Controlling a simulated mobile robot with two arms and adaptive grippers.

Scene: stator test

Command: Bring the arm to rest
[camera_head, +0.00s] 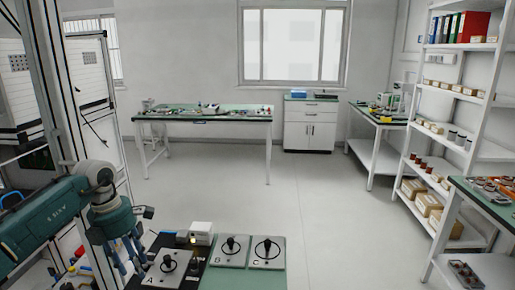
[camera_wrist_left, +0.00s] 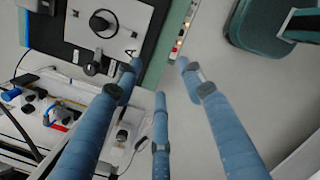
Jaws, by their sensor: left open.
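My left gripper (camera_head: 128,262) is at the lower left of the head view, beside the plate marked A (camera_head: 165,270). In the left wrist view its blue fingers (camera_wrist_left: 160,75) are spread apart with nothing between them. Plate A, with a dark round part, also shows in the wrist view (camera_wrist_left: 125,32), near one fingertip; I cannot tell whether they touch. My left arm (camera_head: 45,222) reaches in from the left edge. My right gripper is not in view.
Plates B (camera_head: 230,251) and C (camera_head: 267,252) stand right of plate A. A white box with a yellow light (camera_head: 201,233) is behind A. Shelves (camera_head: 472,150) and a side bench (camera_head: 462,210) line the right. The middle floor (camera_head: 300,190) is clear.

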